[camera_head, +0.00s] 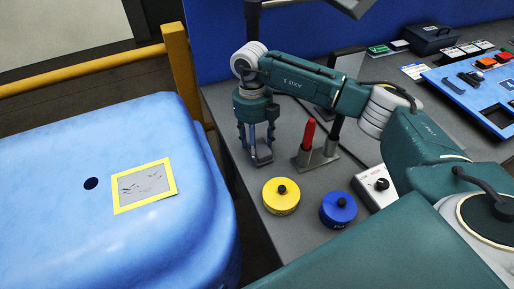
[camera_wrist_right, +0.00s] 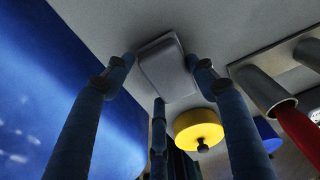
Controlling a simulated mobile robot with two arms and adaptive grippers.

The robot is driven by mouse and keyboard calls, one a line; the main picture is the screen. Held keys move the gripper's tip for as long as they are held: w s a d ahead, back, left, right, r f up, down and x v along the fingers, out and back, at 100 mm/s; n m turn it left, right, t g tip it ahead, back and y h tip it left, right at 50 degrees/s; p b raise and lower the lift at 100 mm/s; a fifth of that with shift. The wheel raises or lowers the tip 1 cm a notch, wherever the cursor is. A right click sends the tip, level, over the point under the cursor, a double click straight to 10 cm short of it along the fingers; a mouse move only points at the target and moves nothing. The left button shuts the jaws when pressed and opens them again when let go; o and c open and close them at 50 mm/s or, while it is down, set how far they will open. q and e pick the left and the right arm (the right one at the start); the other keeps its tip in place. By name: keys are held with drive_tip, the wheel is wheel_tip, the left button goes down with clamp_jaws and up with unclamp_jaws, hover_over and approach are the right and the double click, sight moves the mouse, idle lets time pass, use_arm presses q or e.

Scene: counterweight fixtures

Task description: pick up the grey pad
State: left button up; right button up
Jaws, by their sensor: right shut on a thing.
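The grey pad (camera_wrist_right: 168,66) is a small rounded block, seen between the fingertips of my right gripper (camera_wrist_right: 161,66) in the right wrist view. In the head view my right gripper (camera_head: 256,134) points down at the left end of the grey bench, with the pad (camera_head: 263,156) at its fingertips. The gripper is shut on the pad. The fingers partly hide it, and I cannot tell whether it touches the bench top. My left gripper is not in view.
Right of the gripper stand a holder with a red marker (camera_head: 308,135), a yellow weight (camera_head: 281,195), a blue weight (camera_head: 338,208) and a knob box (camera_head: 377,186). A blue tub (camera_head: 150,235) is at left. A blue panel (camera_head: 225,45) rises behind.

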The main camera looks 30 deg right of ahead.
wheel_tip(320, 180, up, 20)
drive_tip(key=b, duration=0.2)
drive_tip(key=shift+f, duration=0.25)
